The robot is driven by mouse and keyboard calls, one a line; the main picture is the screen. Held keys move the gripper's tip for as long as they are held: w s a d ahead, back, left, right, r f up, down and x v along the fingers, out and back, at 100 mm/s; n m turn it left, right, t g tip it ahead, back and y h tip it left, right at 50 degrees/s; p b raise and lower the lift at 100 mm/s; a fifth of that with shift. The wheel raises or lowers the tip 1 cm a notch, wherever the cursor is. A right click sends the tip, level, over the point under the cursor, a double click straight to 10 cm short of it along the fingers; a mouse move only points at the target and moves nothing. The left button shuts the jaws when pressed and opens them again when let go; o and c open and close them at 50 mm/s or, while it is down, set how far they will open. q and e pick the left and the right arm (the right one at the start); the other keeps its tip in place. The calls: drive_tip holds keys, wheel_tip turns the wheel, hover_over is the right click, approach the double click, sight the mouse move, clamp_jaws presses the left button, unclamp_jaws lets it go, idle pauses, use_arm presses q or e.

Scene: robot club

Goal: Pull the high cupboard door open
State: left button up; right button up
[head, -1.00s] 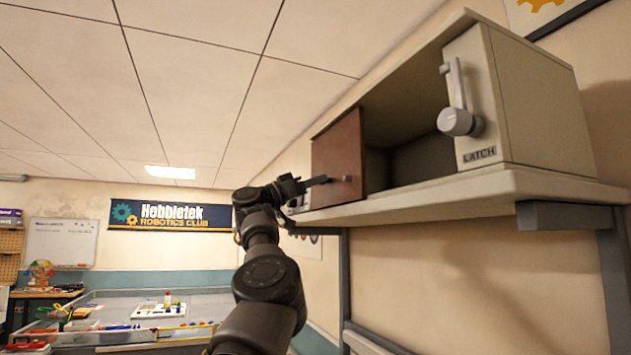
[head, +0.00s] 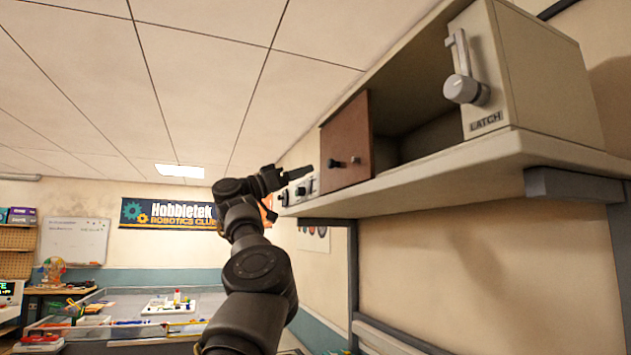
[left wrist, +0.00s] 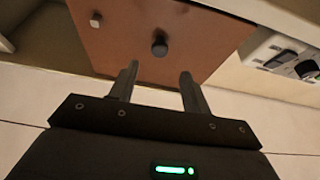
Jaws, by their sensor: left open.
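The brown cupboard door (head: 347,125) covers the left part of the high cupboard's front. It carries a dark round knob (head: 334,163) and a second small fitting (head: 355,160) to the right of it. My left gripper (head: 306,171) is open and empty, just left of the door in the head view. In the left wrist view the door (left wrist: 200,40) fills the top middle. The round knob (left wrist: 159,45) is ahead of and between my open fingertips (left wrist: 160,70), not visibly touched. The small pale fitting (left wrist: 95,20) is up left. My right gripper is out of view.
The cupboard interior right of the door is open and dark. A beige box marked LATCH (head: 486,122) with a grey lever stands on the shelf (head: 450,165). A panel with dials (head: 300,189) is left of the door. A low-walled table stands farther back.

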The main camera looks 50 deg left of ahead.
use_arm(q)
drive_tip(key=b+v, duration=0.1)
drive_tip(key=v, duration=0.2)
drive_tip(key=shift+s, duration=0.2)
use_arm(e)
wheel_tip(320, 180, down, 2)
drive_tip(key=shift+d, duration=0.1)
